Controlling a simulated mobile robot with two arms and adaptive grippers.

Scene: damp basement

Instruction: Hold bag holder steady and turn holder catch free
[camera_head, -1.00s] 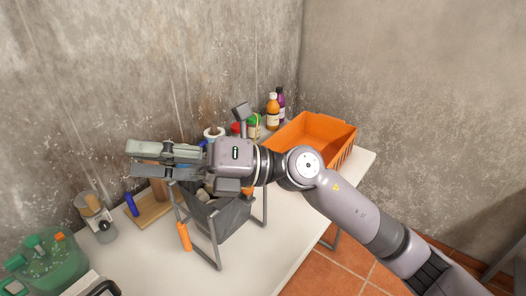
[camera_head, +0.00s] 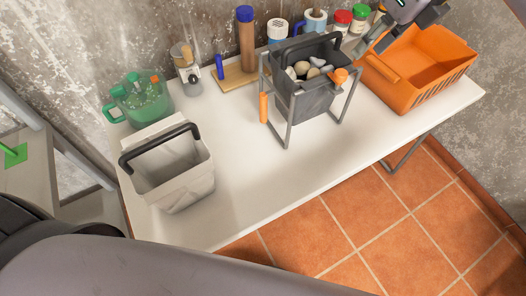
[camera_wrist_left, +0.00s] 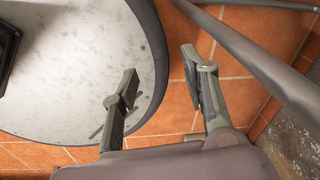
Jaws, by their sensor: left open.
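The bag holder (camera_head: 288,132) is a grey metal frame standing on the white table in the head view. A dark grey bag (camera_head: 305,100) with pale stones hangs in it. An orange grip (camera_head: 263,108) is on its left leg, and an orange knob (camera_head: 340,76), apparently the holder catch, is at its right upper rim. My right gripper (camera_head: 378,38) is at the top right, partly cut off, above and right of the holder and apart from it. Its jaw opening is unclear. My left gripper (camera_wrist_left: 160,93) is open and empty over floor tiles in the left wrist view.
An orange crate (camera_head: 445,84) stands right of the holder. A pale bucket (camera_head: 180,185) and a green jug (camera_head: 140,100) stand left. Bottles and jars line the wall behind, including a red-lidded jar (camera_head: 342,20). The table's (camera_head: 250,190) front middle is clear.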

